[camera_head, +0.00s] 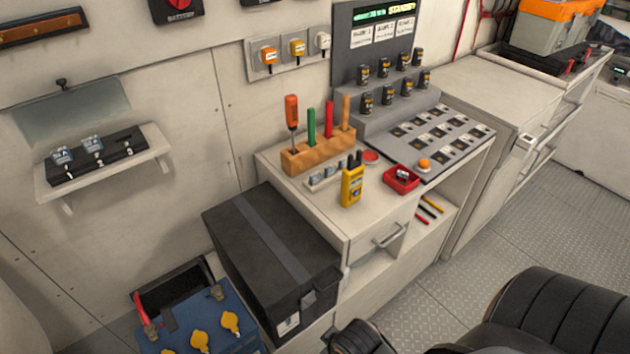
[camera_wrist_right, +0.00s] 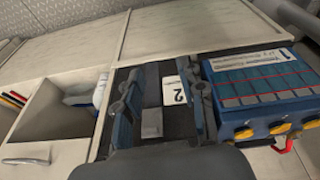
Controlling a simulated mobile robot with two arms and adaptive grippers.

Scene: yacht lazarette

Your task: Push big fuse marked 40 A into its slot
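A black fuse block (camera_head: 97,160) sits on a small wall shelf (camera_head: 155,150) at the left of the head view. Two clear bluish fuses stand on it, a left one (camera_head: 62,155) and a middle one (camera_head: 92,143); their markings are too small to read surely. The block's right end carries no such fuse. A red tray (camera_head: 403,187) on the bench holds a small pale object (camera_head: 403,174) that I cannot identify. My right gripper (camera_wrist_right: 160,100) is open and empty in the right wrist view, above the black case. My left gripper is not in view.
The black case (camera_head: 270,235) and blue battery (camera_head: 200,320) stand below the shelf. The bench (camera_head: 375,215) carries a yellow radio (camera_head: 352,183), a wooden tool rack (camera_head: 318,152) and a grey panel (camera_head: 440,140).

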